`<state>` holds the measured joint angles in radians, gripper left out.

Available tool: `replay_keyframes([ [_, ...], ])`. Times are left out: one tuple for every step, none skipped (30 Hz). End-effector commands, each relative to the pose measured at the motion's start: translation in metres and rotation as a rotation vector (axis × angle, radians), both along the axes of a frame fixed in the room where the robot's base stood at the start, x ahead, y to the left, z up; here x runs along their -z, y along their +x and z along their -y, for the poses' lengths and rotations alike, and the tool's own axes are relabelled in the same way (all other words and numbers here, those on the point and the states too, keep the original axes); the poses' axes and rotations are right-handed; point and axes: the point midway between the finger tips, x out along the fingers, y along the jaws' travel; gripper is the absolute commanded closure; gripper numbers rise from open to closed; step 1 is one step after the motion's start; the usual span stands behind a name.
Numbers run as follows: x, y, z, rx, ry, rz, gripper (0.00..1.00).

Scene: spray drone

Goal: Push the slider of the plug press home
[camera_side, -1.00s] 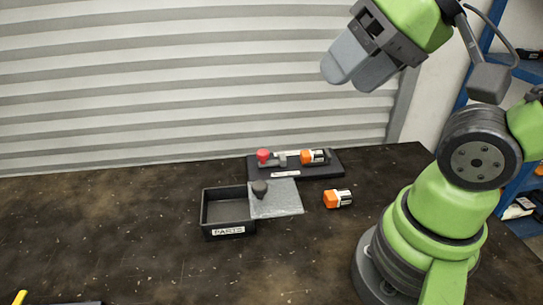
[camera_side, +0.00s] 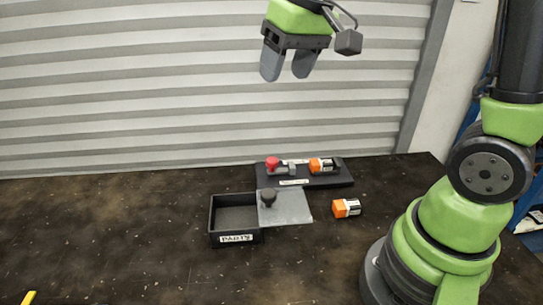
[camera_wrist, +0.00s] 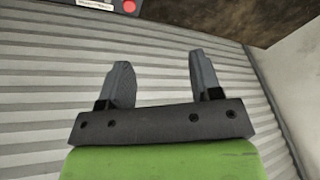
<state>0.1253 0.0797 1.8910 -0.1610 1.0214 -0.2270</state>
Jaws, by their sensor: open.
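The plug press is a dark base plate (camera_side: 345,180) at the back of the table. Its slider has a red knob (camera_side: 272,163) at the left end. An orange and white plug (camera_side: 322,165) sits on the plate to the right of the slider, with a gap between them. My gripper (camera_side: 287,78) is open and empty, high above the press, fingers pointing down. In the wrist view my gripper (camera_wrist: 160,82) shows two separate fingers with nothing between them. The red knob (camera_wrist: 130,6) shows at that view's top edge; the rest of the press is mostly out of that frame.
A black box (camera_side: 235,239) labelled PARTS stands in front of the press, with a grey lid (camera_side: 292,208) with a dark knob beside its opening. A second orange and white plug (camera_side: 346,208) lies on the table to the right. A ribbed wall (camera_side: 150,100) rises behind.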

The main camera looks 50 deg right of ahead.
Motion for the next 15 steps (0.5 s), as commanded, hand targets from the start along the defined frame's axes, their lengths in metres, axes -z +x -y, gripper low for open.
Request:
replay_keyframes([
  [0.015, 0.017, 0.009, -0.008, -0.011, -0.043, 0.41],
  [0.023, 0.025, 0.013, -0.017, -0.018, -0.065, 0.41],
  [0.034, 0.035, 0.02, -0.027, -0.027, -0.093, 0.41],
  [0.043, 0.043, 0.025, -0.034, -0.032, -0.114, 0.41],
  [0.052, 0.05, 0.03, -0.043, -0.038, -0.134, 0.41],
  [0.066, 0.058, 0.036, -0.054, -0.044, -0.162, 0.41],
  [0.075, 0.063, 0.041, -0.06, -0.048, -0.18, 0.41],
  [0.085, 0.068, 0.045, -0.068, -0.052, -0.199, 0.41],
  [0.097, 0.074, 0.05, -0.077, -0.056, -0.22, 0.41],
  [0.106, 0.077, 0.054, -0.084, -0.057, -0.235, 0.41],
  [0.114, 0.079, 0.057, -0.09, -0.06, -0.249, 0.41],
  [0.123, 0.082, 0.061, -0.097, -0.062, -0.266, 0.41],
  [0.13, 0.084, 0.064, -0.102, -0.064, -0.275, 0.41],
  [0.135, 0.085, 0.065, -0.106, -0.065, -0.283, 0.41],
  [0.14, 0.087, 0.067, -0.111, -0.065, -0.291, 0.41],
])
